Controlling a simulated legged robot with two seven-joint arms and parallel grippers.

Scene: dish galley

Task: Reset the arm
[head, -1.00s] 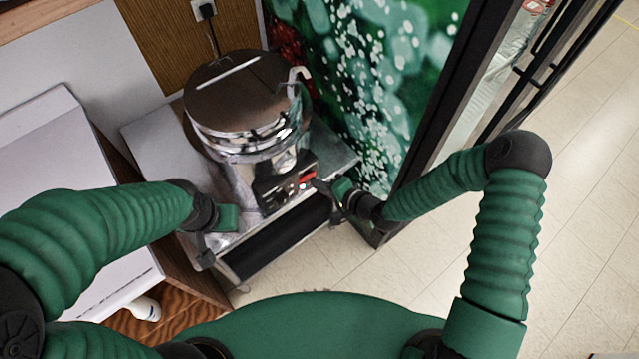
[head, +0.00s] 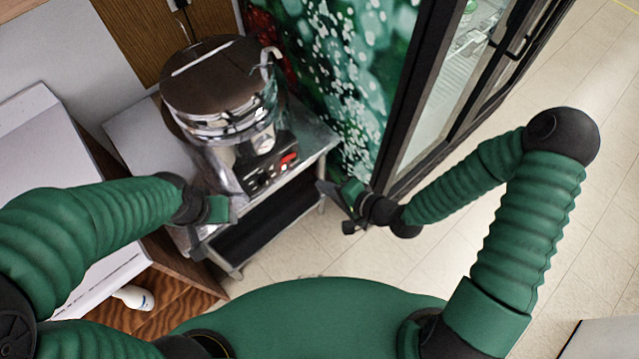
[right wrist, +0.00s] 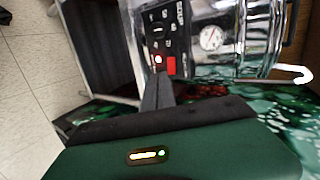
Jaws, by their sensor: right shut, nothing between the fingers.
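My right gripper (head: 328,191) is shut and empty. In the head view it hangs over the floor, just right of the cooker's control panel (head: 268,174) and apart from it. In the right wrist view its dark fingers (right wrist: 158,90) point toward the panel (right wrist: 165,35), which has a red switch and a small light. My left gripper (head: 208,240) is at the front left of the cooker's stand; its fingers are too unclear to tell open from shut.
The chrome cooker (head: 225,125) with a dark round lid stands on a metal stand (head: 150,135). A white-topped counter (head: 45,150) is at the left. A glass-door cabinet (head: 425,95) stands right of a green patterned panel (head: 350,60).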

